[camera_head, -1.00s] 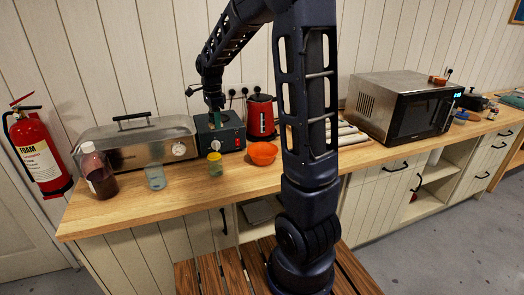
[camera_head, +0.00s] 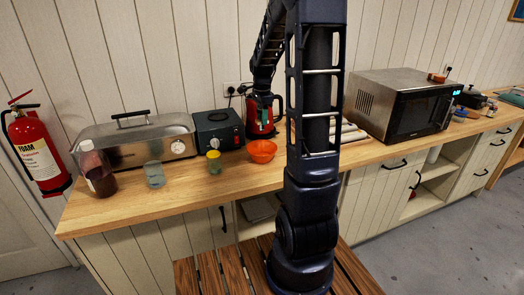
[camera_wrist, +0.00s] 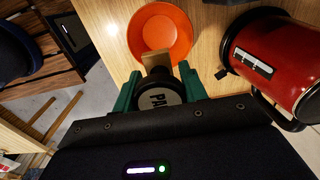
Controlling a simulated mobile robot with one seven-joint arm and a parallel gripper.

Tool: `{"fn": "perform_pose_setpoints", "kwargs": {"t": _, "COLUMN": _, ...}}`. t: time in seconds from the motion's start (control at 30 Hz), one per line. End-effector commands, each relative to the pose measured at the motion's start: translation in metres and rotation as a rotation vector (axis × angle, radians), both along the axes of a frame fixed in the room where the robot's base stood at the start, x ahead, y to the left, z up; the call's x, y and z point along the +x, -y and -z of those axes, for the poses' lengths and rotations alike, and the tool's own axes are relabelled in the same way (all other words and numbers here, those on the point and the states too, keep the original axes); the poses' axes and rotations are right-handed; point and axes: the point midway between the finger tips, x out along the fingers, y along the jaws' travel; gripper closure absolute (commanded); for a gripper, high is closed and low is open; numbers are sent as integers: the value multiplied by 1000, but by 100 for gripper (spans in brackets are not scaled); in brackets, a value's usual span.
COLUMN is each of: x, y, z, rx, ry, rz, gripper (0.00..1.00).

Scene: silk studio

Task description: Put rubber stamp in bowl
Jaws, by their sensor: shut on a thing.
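My gripper (camera_wrist: 160,90) has green fingers and is shut on the rubber stamp (camera_wrist: 158,97), which shows a round lettered end and a tan block in the wrist view. The orange bowl (camera_wrist: 178,22) lies just beyond the fingertips there, and the tan block overlaps its near side in the picture. In the head view the bowl (camera_head: 262,151) stands on the wooden counter. The gripper (camera_head: 264,128) hangs above it, in front of the red kettle. The stamp is too small to make out in the head view.
The red kettle (camera_wrist: 275,65) stands close to the bowl. On the counter (camera_head: 205,190), a small yellow-green jar (camera_head: 214,163) and a dark box with a dial (camera_head: 218,130) are left of the bowl. A microwave (camera_head: 405,105) stands to the right.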

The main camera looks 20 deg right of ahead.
Motion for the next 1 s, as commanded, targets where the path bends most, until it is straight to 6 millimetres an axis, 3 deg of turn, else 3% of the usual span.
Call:
{"fn": "perform_pose_setpoints", "kwargs": {"t": 0.5, "x": 0, "y": 0, "z": 110, "rx": 0, "ry": -3, "rz": 0, "gripper": 81}}
{"fn": "perform_pose_setpoints", "kwargs": {"t": 0.87, "x": 0, "y": 0, "z": 137, "rx": 0, "ry": -2, "rz": 0, "gripper": 81}}
{"fn": "perform_pose_setpoints", "kwargs": {"t": 1.0, "x": 0, "y": 0, "z": 156, "rx": 0, "ry": -3, "rz": 0, "gripper": 81}}
